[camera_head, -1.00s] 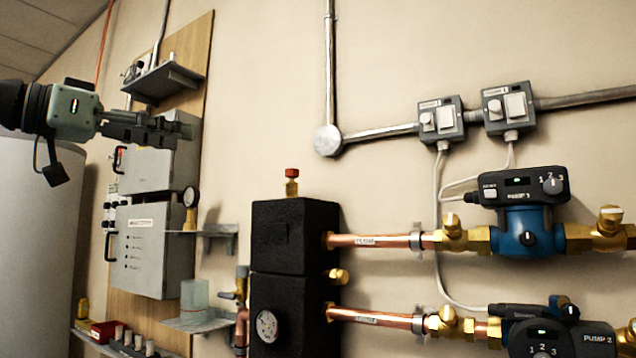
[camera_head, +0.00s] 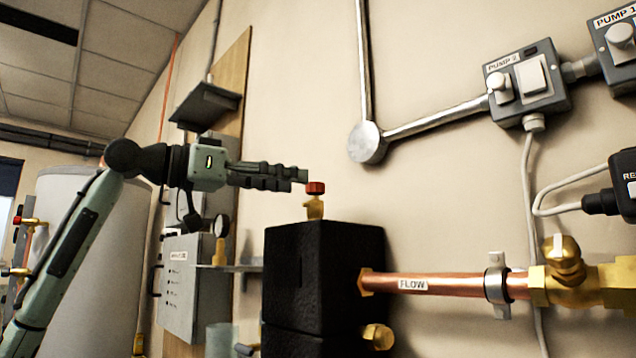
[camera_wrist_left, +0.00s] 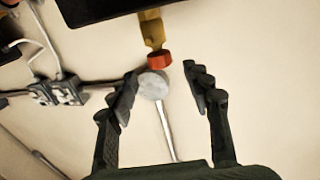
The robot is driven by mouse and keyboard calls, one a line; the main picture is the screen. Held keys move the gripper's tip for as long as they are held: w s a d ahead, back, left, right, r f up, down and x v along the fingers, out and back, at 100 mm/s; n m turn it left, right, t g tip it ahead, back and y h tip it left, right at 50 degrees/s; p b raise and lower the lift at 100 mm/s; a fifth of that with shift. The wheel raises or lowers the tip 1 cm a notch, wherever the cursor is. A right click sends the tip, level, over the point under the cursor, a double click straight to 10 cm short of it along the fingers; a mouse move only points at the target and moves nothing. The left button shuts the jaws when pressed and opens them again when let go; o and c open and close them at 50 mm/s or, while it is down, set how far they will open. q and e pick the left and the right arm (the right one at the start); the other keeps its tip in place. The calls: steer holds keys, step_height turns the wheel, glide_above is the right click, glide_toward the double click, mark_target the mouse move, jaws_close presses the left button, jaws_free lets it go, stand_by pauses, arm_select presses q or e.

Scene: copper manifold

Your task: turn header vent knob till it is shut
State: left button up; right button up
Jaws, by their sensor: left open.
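The header vent knob (camera_head: 316,188) is a small red cap on a brass vent (camera_head: 315,208) on top of the black header block (camera_head: 325,262). My left gripper (camera_head: 303,175) comes in from the left, its fingertips close to the knob's left side in the head view. In the left wrist view the left gripper (camera_wrist_left: 162,88) is open, with the red knob (camera_wrist_left: 159,60) just beyond and between its fingertips. The brass vent (camera_wrist_left: 152,30) shows behind the knob. Nothing is between the fingers. My right gripper is not in view.
A copper flow pipe (camera_head: 425,284) with a brass valve (camera_head: 563,262) runs right from the block. A round conduit box (camera_head: 366,143) is on the wall behind. A gauge (camera_head: 221,226) and a shelf (camera_head: 206,105) stand left.

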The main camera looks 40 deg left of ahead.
mark_target(314, 184)
arm_select(q)
steer(key=p+x, duration=0.1)
steer(key=x, duration=0.3)
steer(key=shift+w+d, duration=0.15)
steer(key=shift+w, duration=0.05)
steer(key=shift+w+d, duration=0.2)
steer(key=shift+w, duration=0.5)
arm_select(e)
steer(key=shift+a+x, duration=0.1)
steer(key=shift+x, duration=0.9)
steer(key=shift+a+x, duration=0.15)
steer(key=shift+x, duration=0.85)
arm_select(q)
steer(key=shift+c, duration=0.5)
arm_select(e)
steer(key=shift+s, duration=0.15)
